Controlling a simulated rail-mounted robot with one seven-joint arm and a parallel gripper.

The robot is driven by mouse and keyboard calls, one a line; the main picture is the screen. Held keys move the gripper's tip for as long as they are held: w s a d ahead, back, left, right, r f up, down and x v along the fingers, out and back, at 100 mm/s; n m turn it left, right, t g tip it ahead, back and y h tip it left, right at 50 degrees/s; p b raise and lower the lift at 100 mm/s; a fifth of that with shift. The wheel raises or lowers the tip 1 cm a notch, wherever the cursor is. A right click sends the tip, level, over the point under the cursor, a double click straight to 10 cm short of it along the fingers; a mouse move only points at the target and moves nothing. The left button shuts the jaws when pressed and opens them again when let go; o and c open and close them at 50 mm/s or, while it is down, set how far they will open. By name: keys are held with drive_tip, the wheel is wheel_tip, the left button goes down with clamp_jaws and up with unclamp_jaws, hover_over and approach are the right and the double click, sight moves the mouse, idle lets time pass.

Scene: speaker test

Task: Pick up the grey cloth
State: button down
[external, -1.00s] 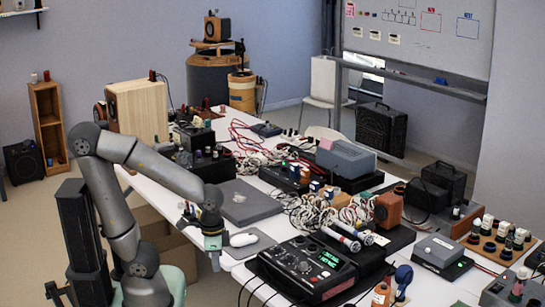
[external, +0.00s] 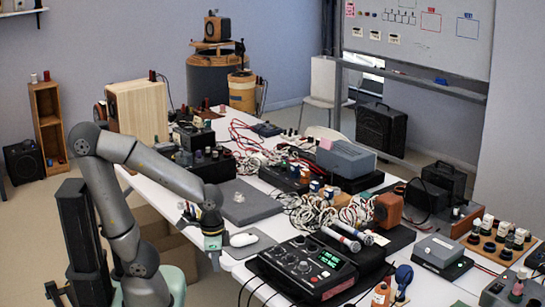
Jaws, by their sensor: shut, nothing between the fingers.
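A flat dark grey piece (external: 256,208) lies on the white table, with a small clear object on it. It may be the grey cloth, but I cannot tell cloth from a mat or slab at this size. My gripper (external: 215,265) points down at the table's near left edge, in front of the grey piece and apart from it. It is shut and empty. A smaller grey pad (external: 264,243) with a white mouse (external: 243,240) lies just right of my gripper.
A black mixer (external: 305,268) stands on the table to the right of my gripper. Tangled white cables (external: 340,212) and grey-black boxes (external: 346,158) crowd the middle. A wooden speaker (external: 139,108) stands at the far left end. Open floor lies left of the table.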

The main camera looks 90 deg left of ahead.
idle(0.4)
unclamp_jaws()
drive_tip(key=shift+a, duration=0.1)
